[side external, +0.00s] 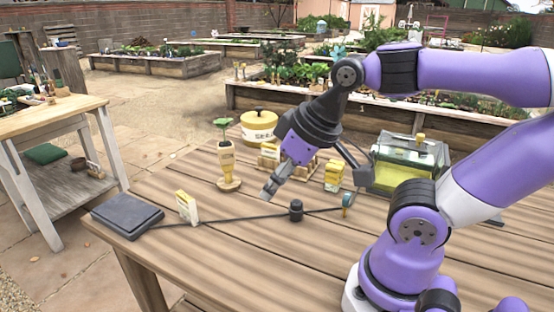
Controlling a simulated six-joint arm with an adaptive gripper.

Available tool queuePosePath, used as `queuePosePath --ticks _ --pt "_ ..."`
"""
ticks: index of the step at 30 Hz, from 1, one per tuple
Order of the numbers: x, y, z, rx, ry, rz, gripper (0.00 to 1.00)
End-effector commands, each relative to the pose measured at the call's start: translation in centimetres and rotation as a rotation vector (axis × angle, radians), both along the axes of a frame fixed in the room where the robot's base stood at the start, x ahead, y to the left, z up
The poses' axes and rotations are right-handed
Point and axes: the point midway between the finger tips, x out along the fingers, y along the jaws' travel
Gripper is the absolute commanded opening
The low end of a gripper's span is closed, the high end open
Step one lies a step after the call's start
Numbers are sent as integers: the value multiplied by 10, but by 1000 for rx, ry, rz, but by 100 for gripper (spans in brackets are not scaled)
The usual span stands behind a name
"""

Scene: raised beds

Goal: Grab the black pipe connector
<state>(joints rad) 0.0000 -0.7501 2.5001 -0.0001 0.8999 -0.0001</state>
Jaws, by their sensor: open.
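A small black pipe connector (296,211) stands upright on the wooden table (230,270). A thin dark pipe (245,218) runs across the table to both sides of it; I cannot tell whether they are joined. My gripper (269,191) hangs above and to the left of the connector in the picture, pointing down and left. Its fingers look apart with nothing between them. It does not appear to touch the connector.
A dark flat scale-like block (127,214) and a small yellow-and-white box (187,207) are left. Behind stand a seedling holder (227,166), a yellow lidded pot (259,127), another yellow box (334,175) and a clear case (408,165). The table's front is clear.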

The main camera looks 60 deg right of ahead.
Motion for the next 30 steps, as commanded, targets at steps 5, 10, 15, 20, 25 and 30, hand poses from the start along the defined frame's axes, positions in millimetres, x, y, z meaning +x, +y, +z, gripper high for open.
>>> queuePosePath --ticks 5,10,15,20,25,30 --pt "0 0 0 0 0 0 56" --pt "0 0 0 0 0 0 74" --pt "0 0 0 0 0 0 74" --pt "4 -8 -1 -8 34 -21 74" --pt "20 -47 -13 -21 194 -109 74" --pt "30 -99 -35 8 369 -192 74"
